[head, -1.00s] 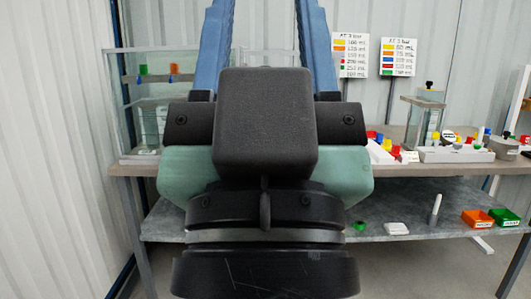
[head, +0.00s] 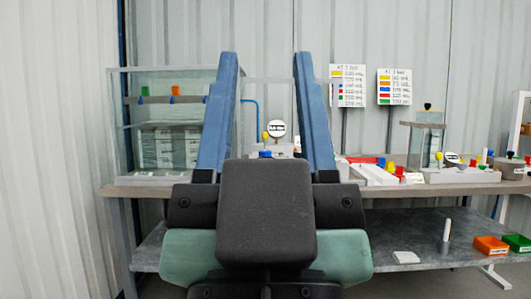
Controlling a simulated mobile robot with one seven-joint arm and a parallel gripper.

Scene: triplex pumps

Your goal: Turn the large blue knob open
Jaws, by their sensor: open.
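My gripper (head: 266,56) is in the middle of the head view, its two long blue fingers pointing up and spread wide apart. Nothing is held between them. Between the fingers, farther back, a small blue part (head: 265,154) shows below a yellow knob (head: 265,138), beside a round white gauge (head: 277,129). My gripper's dark body hides what lies below. Other blue parts show on the bench to the right, one near the red and yellow pieces (head: 381,163). I cannot tell which blue part is the large knob.
A bench (head: 440,188) runs along the corrugated wall. A glass tank (head: 160,120) stands at its left end and a clear vessel (head: 428,135) at right. Two label boards (head: 348,86) stand behind. Orange (head: 491,245) and green (head: 518,242) bins sit on the lower shelf.

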